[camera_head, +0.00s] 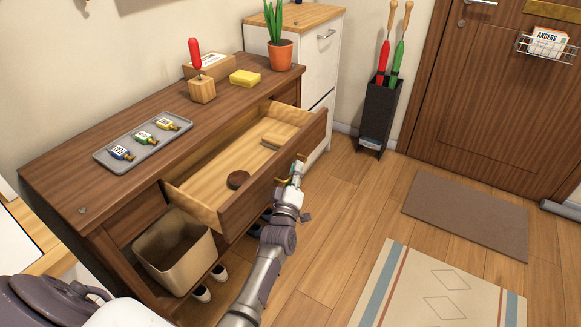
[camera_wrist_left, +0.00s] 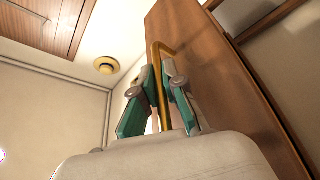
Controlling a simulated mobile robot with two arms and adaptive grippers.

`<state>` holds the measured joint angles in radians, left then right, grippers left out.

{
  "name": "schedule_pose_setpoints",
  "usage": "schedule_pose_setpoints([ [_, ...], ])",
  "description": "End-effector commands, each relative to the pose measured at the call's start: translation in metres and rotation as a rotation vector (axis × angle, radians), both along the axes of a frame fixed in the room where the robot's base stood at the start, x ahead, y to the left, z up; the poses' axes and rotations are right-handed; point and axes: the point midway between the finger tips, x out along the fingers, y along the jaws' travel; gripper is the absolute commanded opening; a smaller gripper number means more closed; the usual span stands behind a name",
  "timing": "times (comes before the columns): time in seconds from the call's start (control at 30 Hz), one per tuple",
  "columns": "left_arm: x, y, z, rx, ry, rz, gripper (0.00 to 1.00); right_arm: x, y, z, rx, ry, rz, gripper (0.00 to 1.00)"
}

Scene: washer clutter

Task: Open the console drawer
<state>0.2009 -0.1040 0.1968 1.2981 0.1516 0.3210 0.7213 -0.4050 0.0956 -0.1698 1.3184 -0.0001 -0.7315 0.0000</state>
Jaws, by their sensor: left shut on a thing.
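The wooden console (camera_head: 110,210) stands along the wall. My left gripper (camera_head: 294,172) is at the middle of the drawer front. In the left wrist view, my left gripper's green fingers (camera_wrist_left: 158,100) are shut on the brass handle (camera_wrist_left: 155,65), with the brown drawer front (camera_wrist_left: 205,65) behind it. My right gripper does not show.
A bin (camera_head: 160,262) and shoes (camera_head: 202,293) are below. Open floor lies to the right, with a rug (camera_head: 430,290).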

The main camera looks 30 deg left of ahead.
Motion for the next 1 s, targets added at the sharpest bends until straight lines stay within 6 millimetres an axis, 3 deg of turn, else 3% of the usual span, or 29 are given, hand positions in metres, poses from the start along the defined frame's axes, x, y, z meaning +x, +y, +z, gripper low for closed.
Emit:
schedule_pose_setpoints([
  [0.4, -0.001, -0.002, -0.001, 0.0, 0.002, 0.0, 0.0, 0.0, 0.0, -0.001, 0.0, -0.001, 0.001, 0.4],
  [0.43, -0.001, -0.002, -0.001, 0.0, 0.002, 0.0, 0.11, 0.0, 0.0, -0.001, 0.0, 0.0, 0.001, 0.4],
  [0.5, 0.0, -0.002, -0.001, 0.0, 0.002, 0.0, 0.21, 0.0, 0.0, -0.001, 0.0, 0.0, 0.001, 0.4],
  [0.83, -0.003, -0.002, -0.001, 0.001, 0.001, 0.001, 0.21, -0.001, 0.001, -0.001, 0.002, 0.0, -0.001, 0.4],
  [1.0, -0.023, -0.007, -0.007, 0.0, 0.004, 0.0, 0.21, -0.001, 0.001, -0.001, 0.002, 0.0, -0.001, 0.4],
])
